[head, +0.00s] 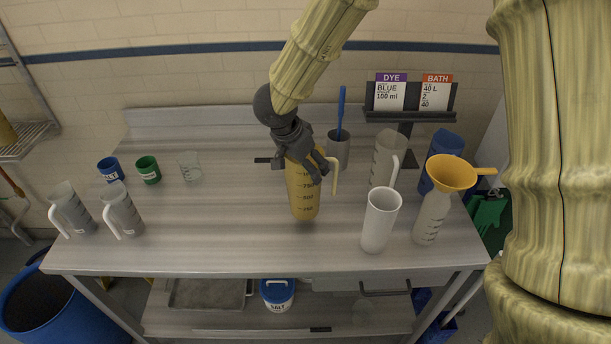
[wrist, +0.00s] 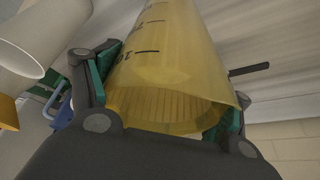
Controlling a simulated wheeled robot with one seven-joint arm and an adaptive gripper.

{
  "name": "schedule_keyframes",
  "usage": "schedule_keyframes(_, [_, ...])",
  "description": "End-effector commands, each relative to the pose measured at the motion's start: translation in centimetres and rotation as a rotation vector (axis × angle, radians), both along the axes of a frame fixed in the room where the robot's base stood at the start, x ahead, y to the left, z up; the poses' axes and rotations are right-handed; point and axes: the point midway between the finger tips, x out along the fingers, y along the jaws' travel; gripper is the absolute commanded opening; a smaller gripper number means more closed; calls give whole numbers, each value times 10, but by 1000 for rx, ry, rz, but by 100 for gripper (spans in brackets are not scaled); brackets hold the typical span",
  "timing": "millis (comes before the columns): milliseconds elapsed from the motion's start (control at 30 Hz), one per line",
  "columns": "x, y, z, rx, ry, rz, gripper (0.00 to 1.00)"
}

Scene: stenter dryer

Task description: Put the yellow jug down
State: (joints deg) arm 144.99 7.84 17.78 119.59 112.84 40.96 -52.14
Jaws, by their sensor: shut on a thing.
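The yellow jug (head: 304,195) is a tall, see-through yellow measuring jug with dark marks and a pale handle on its right. It is upright at the middle of the grey steel table (head: 230,232). My gripper (head: 308,165) is shut on the jug near its rim, coming from above and behind. In the wrist view the jug (wrist: 172,65) lies between the two green-padded fingers of my gripper (wrist: 165,100), and its open rim faces the camera. I cannot tell whether its base touches the table or hangs slightly above it.
A white jug (head: 380,220) and a bottle with a yellow funnel (head: 452,173) stand to the right. A grey cup with a blue stirrer (head: 338,148) is behind. Two clear jugs (head: 122,210) and small cups (head: 149,170) stand left. Table space left of the yellow jug is free.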

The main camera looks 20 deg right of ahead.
Motion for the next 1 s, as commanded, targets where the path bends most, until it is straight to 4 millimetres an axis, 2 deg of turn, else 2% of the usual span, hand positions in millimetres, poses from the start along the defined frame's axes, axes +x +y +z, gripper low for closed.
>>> schedule_keyframes(133, [1,0,-5,-2,-1,1,7])
schedule_keyframes(500, [1,1,-38,-2,-1,3,7])
schedule_keyframes(967, [1,1,-43,0,-2,2,7])
schedule_keyframes(1000, [0,1,-44,0,0,1,84])
